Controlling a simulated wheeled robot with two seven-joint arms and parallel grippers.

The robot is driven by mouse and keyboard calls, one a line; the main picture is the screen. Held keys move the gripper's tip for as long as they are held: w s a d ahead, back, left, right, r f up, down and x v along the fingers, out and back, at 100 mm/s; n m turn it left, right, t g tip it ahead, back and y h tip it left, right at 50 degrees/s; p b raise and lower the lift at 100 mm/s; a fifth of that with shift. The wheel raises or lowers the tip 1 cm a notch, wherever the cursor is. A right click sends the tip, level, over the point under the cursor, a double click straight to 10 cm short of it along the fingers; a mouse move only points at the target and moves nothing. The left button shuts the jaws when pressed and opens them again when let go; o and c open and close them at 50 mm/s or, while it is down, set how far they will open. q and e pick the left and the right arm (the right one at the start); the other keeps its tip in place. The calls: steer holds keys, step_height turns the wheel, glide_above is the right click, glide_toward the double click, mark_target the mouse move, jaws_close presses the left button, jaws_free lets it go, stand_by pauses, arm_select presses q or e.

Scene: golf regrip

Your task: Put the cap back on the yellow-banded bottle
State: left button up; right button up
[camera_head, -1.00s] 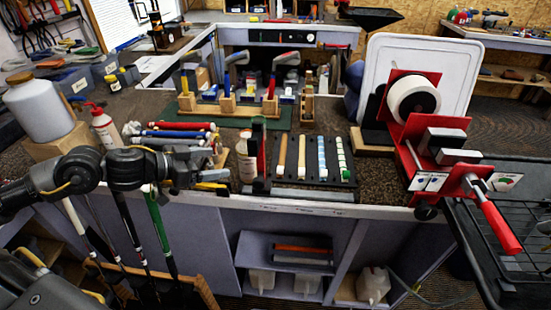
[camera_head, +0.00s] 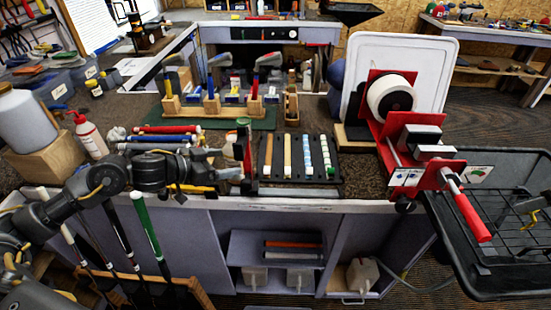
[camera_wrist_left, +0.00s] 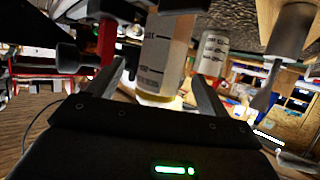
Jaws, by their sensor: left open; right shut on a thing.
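The yellow-banded bottle (camera_wrist_left: 168,50) is pale and translucent with graduation marks; a yellow band (camera_wrist_left: 158,98) shows at its near end in the left wrist view. My left gripper (camera_wrist_left: 162,78) is open, one finger on each side of the bottle in that view, with gaps visible. In the head view my left gripper (camera_head: 228,164) is low over the front of the bench and mostly hides the bottle. The bottle's mouth and the cap cannot be made out.
A red upright on a dark stand (camera_head: 248,156) is close beside my left gripper. A grip rack (camera_head: 297,180) lies to its right. A second graduated bottle (camera_wrist_left: 213,48) is beyond the right finger. The red machine (camera_head: 405,130) and wire-grid tray (camera_head: 500,205) are further right.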

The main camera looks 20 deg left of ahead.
arm_select(q)
steer(key=x, duration=0.3)
steer(key=p+x, duration=0.1)
steer(key=shift+w+d+r, duration=0.1)
steer(key=shift+w+r, duration=0.1)
steer(key=shift+w, duration=0.1)
steer(key=c, duration=1.1)
